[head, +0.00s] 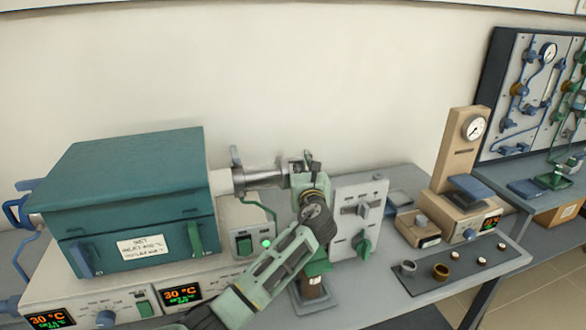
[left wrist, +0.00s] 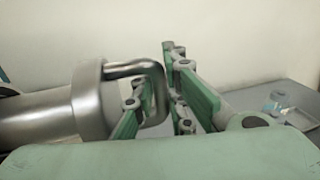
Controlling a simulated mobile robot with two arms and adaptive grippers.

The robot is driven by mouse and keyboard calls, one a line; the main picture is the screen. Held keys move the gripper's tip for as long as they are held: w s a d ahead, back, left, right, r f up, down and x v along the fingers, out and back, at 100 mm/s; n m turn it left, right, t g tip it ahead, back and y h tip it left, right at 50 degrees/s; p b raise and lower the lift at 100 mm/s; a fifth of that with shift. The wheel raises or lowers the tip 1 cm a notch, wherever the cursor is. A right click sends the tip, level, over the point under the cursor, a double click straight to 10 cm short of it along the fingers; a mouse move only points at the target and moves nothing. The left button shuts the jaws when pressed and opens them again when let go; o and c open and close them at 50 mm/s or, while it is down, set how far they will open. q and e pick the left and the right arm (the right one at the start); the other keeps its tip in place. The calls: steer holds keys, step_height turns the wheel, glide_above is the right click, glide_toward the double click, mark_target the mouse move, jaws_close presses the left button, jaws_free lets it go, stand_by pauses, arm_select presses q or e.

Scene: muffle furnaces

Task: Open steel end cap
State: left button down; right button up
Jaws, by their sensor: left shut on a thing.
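The steel end cap (head: 263,176) is a metal cylinder at the right end of the white tube that comes out of the teal furnace (head: 130,190). In the left wrist view the cap (left wrist: 92,98) fills the left side, with a bent steel handle (left wrist: 152,72) on its face. My left gripper (head: 297,172) is at the cap's right end. Its green fingers (left wrist: 158,105) are on either side of the handle's outer part, shut on it. The cap is against the tube, as far as the head view shows. My right gripper is not in view.
A white panel with a green knob (head: 362,245) stands just right of my left arm. Further right are a gauge stand (head: 458,150) and a dark tray (head: 462,262) with small crucibles. Two displays reading 30 °C (head: 183,294) sit below the furnace.

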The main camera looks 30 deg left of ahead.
arm_select(q)
steer(key=shift+f, duration=0.15)
steer(key=c, duration=2.2)
jaws_free()
steer(key=shift+s, duration=0.1)
steer(key=shift+o, duration=0.8)
steer(key=shift+d, duration=0.15)
steer(key=shift+s, duration=0.1)
steer(key=v, duration=1.2)
steer(key=shift+c, duration=0.4)
